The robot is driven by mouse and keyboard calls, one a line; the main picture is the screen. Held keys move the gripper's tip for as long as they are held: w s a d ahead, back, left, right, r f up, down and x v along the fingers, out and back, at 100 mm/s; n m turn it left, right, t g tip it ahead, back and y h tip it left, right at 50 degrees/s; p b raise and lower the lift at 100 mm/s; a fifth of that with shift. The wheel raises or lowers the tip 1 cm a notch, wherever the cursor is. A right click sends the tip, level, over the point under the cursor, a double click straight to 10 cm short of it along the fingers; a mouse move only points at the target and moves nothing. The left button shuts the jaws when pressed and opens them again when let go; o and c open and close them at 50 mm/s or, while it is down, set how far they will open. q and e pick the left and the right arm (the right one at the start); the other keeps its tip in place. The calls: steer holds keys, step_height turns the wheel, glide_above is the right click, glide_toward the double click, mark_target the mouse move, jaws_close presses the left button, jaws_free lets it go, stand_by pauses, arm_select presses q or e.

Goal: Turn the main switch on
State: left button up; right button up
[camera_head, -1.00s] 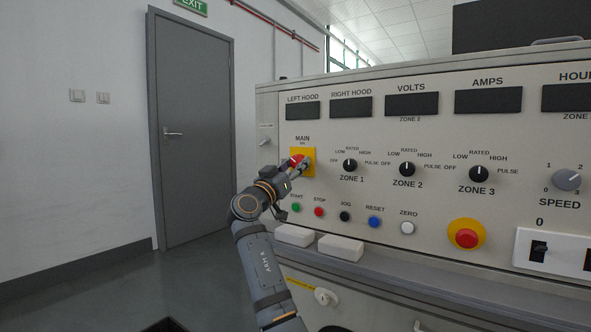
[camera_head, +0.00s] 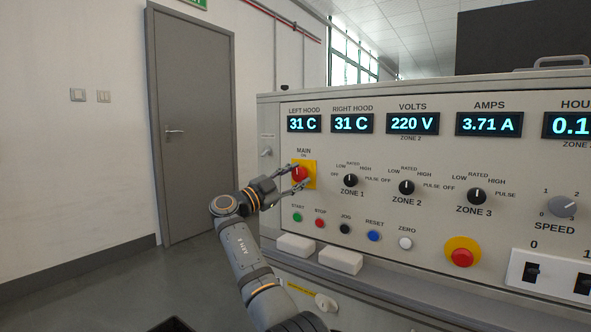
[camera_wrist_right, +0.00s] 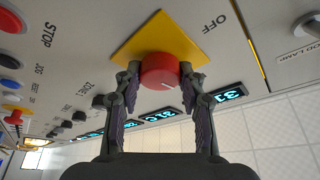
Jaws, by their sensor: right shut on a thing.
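The main switch (camera_head: 299,173) is a red round knob on a yellow square plate, at the left of the panel under the label MAIN. In the right wrist view the red knob (camera_wrist_right: 159,74) sits between the two fingertips of my right gripper (camera_wrist_right: 166,80), with a white mark on its face. My right gripper (camera_head: 302,179) is shut on the knob, with one finger on each side. The word OFF shows on the panel beside the yellow plate in the wrist view. My left gripper is not in view.
The displays are lit, with the left hood (camera_head: 304,124) at 31 C and volts (camera_head: 412,122) at 220 V. Buttons, including green START (camera_head: 298,217) and red STOP (camera_head: 320,223), lie below the switch. A red emergency button (camera_head: 462,257) is further right. White blocks (camera_head: 341,262) lie on the ledge.

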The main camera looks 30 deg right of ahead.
steer(key=shift+m+p, duration=0.55)
steer(key=shift+m, duration=0.15)
steer(key=shift+g, duration=0.4)
steer(key=shift+f, duration=0.1)
steer(key=o, duration=1.1)
steer(key=shift+o, duration=0.2)
steer(key=v, duration=1.2)
steer(key=shift+r, duration=0.25)
